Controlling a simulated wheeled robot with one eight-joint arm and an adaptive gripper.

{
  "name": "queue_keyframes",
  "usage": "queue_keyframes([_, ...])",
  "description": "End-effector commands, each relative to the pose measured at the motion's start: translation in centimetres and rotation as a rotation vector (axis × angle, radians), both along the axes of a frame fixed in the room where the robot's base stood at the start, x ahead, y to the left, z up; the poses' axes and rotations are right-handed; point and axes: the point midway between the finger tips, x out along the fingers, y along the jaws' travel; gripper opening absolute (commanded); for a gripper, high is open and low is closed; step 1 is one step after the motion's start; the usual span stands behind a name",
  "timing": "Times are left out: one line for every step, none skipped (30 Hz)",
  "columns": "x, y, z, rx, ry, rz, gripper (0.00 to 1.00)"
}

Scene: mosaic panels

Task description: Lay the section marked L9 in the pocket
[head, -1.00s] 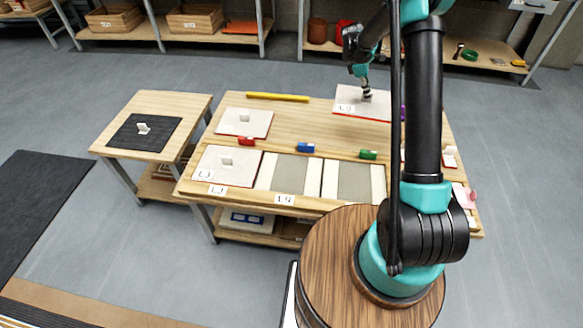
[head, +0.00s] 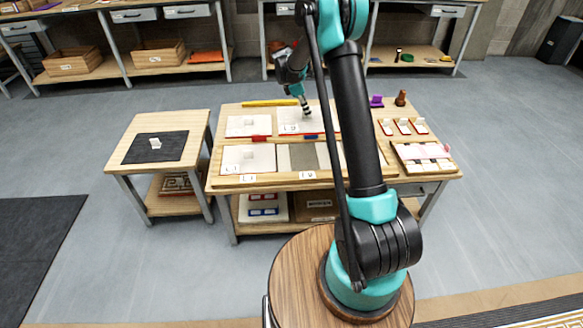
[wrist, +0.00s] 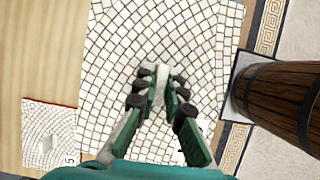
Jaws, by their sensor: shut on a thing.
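My gripper (head: 304,110) is shut on the small raised grip of a white mosaic section (head: 318,125) with a label that reads like L9. I hold it over the back middle of the table. In the wrist view my gripper (wrist: 160,92) closes on the grip at the middle of the section's pale tiled face (wrist: 110,50). The pocket at the front edge has a grey bed (head: 303,157) between pale strips, with a label (head: 307,175) that looks like L9. My arm hides the pocket area to its right.
A white section (head: 245,160) with a grip lies at front left, and another (head: 240,127) lies behind it. A yellow bar (head: 270,103) lies at the back edge. Red (head: 261,139) and blue blocks sit between rows. A side table (head: 120,165) with a dark mat stands left.

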Motion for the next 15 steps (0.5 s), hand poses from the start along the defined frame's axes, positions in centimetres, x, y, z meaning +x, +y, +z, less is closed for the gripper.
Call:
queue_keyframes([0.1, -0.1, -0.2, -0.001, -0.001, 0.000, 0.00])
queue_keyframes([0.1, -0.1, -0.5, -0.001, -0.001, 0.001, 0.00])
queue_keyframes([0.1, -0.1, -0.9, -0.001, -0.001, 0.001, 0.00])
queue_keyframes([0.1, -0.1, -1.4, -0.001, -0.001, 0.001, 0.00])
queue_keyframes([0.1, -0.1, -2.0, -0.001, -0.001, 0.001, 0.00])
queue_keyframes([0.1, 0.0, -2.8, -0.001, -0.001, 0.001, 0.00])
queue_keyframes([0.1, 0.0, -3.5, -0.001, -0.001, 0.001, 0.00])
queue_keyframes([0.1, 0.0, -4.2, -0.001, -0.001, 0.001, 0.00])
queue_keyframes([0.1, 0.0, -5.1, -0.001, -0.001, 0.001, 0.00])
queue_keyframes([0.1, 0.0, -5.8, -0.001, -0.001, 0.001, 0.00])
queue_keyframes([0.1, 0.0, -6.4, -0.001, -0.001, 0.001, 0.00])
queue_keyframes([0.1, 0.0, -7.4, -0.001, -0.001, 0.001, 0.00])
queue_keyframes([0.1, 0.0, -8.0, -0.001, -0.001, 0.001, 0.00])
queue_keyframes([0.1, 0.0, -8.7, -0.001, -0.001, 0.001, 0.00])
queue_keyframes([0.1, 0.0, -9.6, -0.001, -0.001, 0.001, 0.00])
